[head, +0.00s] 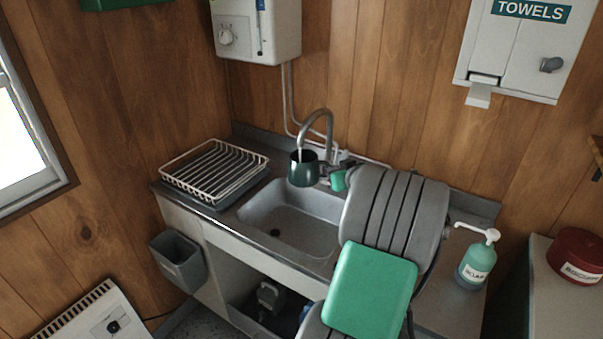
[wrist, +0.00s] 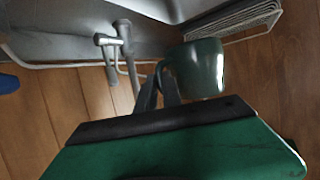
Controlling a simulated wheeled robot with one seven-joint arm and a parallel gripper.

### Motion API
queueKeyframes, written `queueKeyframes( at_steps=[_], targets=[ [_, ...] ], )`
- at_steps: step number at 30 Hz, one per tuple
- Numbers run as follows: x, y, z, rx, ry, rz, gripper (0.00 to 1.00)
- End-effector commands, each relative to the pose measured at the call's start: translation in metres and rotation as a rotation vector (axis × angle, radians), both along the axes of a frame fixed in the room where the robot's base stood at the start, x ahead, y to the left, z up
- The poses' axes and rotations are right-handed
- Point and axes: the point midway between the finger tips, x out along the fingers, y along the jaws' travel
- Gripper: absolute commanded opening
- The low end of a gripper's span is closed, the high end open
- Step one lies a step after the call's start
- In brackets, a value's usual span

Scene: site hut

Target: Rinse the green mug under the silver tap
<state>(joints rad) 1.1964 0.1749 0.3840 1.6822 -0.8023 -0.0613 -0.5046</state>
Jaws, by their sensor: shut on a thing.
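The dark green mug (head: 303,171) is held upright above the sink basin (head: 262,212), its dark opening facing up. The silver tap (head: 329,128) arches over it, and the spout's end is right at the mug's mouth. A pale streak shows there; I cannot tell whether it is running water. My gripper (head: 326,172) is shut on the mug from the right, at its handle side, partly hidden by my arm. In the wrist view my fingers (wrist: 161,90) meet the mug (wrist: 206,68), and the tap (wrist: 122,42) is to their left.
A white wire dish rack (head: 214,170) stands left of the basin. A soap bottle (head: 477,260) is on the counter to the right. A white heater box (head: 257,30) hangs above, and a grey bin (head: 178,262) hangs at the left front.

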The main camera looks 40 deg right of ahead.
Motion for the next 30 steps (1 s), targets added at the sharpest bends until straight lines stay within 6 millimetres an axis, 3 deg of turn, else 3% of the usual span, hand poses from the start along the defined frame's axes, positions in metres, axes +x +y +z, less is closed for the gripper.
queueKeyframes(
  at_steps=[24,30],
  targets=[
    [-0.068,0.023,0.000,-0.002,-0.001,-0.001,0.00],
    [-0.073,0.026,0.001,-0.002,-0.003,0.000,0.00]
  ],
)
